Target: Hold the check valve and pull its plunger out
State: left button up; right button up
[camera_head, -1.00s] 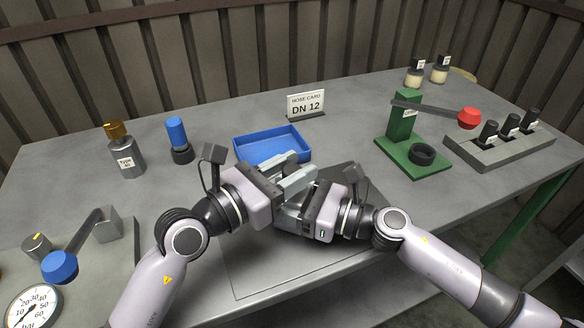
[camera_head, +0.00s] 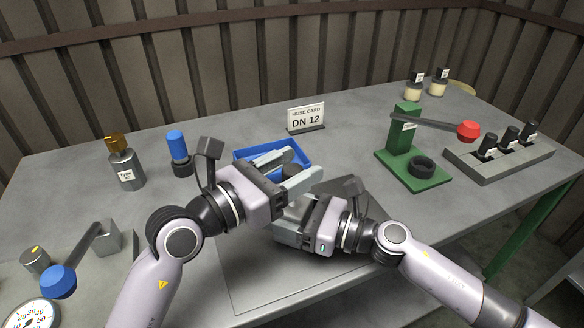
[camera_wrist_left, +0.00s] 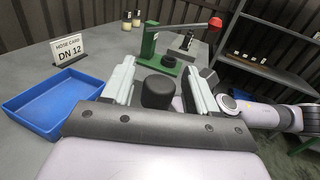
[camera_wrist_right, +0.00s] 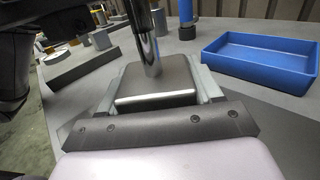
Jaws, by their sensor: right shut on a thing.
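The check valve is a dark grey block with a shiny metal plunger rod (camera_wrist_right: 150,42) standing up from it. My right gripper (camera_head: 288,222) is shut on the block (camera_wrist_right: 155,82), as the right wrist view shows; the head view mostly hides the block. The plunger's black round knob (camera_wrist_left: 157,92) is between the fingers of my left gripper (camera_wrist_left: 157,85), with a gap on each side. My left gripper is open, above the right one.
A blue tray (camera_head: 242,155) lies just behind the grippers, near the DN 12 hose card (camera_head: 306,118). A green press (camera_head: 405,150) with a red-knobbed lever stands right.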

aim_at(292, 169)
pick_arm(q)
notch_tip(292, 169, up, 10)
dwell(0.6)
pick_arm(e)
jog(key=o, duration=1.5)
jog(key=shift+d, duration=0.15)
